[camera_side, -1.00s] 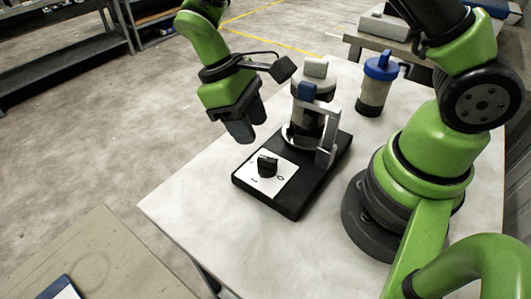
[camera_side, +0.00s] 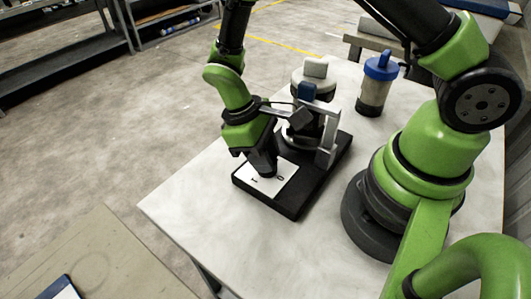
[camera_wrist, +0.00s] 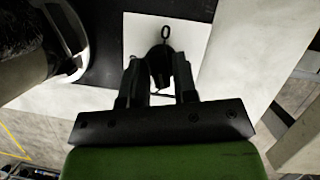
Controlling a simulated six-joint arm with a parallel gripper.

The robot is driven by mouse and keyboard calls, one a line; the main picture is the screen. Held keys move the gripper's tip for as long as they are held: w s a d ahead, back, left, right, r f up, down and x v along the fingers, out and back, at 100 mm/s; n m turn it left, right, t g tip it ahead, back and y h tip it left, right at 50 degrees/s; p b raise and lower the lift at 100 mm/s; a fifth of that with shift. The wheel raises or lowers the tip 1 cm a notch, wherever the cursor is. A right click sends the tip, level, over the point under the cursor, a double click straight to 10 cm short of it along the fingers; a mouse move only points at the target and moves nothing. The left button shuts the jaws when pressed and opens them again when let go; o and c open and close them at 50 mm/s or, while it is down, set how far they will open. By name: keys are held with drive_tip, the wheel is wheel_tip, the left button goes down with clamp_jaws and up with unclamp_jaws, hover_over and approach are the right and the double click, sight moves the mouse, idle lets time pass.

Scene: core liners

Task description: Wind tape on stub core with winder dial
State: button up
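The winder's black base (camera_side: 318,190) lies on the pale table, with a white dial plate (camera_side: 273,183) at its near end. A cylinder with a grey top (camera_side: 315,69), likely the stub core, stands at its far end, partly hidden by a grey bracket (camera_side: 327,145) with a blue block (camera_side: 307,91). My gripper (camera_side: 262,170) points down over the dial plate and hides the dial in the side view. In the wrist view the black dial knob (camera_wrist: 160,66) sits between my gripper's fingers (camera_wrist: 158,82), with narrow gaps seeming to show beside it.
A jar with a blue lid (camera_side: 375,85) stands behind the winder, to the right. The table's near left part (camera_side: 200,200) is clear. A second table (camera_side: 90,265) is at the lower left, and shelving (camera_side: 60,55) stands far back.

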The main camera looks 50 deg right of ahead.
drive_tip(key=shift+s+f+m, duration=0.1)
drive_tip(key=shift+m, duration=0.2)
clamp_jaws()
drive_tip(key=shift+m+y, duration=0.3)
drive_tip(key=shift+m, duration=0.3)
drive_tip(key=m+y, duration=0.1)
drive_tip(key=m, duration=0.1)
drive_tip(key=m+y, duration=0.1)
drive_tip(key=m, duration=0.2)
drive_tip(key=shift+d, duration=0.15)
drive_tip(key=m+y, duration=0.1)
drive_tip(key=m, duration=0.2)
drive_tip(key=m+t+y, duration=0.1)
drive_tip(key=m, duration=0.2)
drive_tip(key=shift+s+m, duration=0.1)
drive_tip(key=shift+m, duration=0.2)
drive_tip(key=o, duration=0.7)
unclamp_jaws()
drive_tip(key=shift+o, duration=0.2)
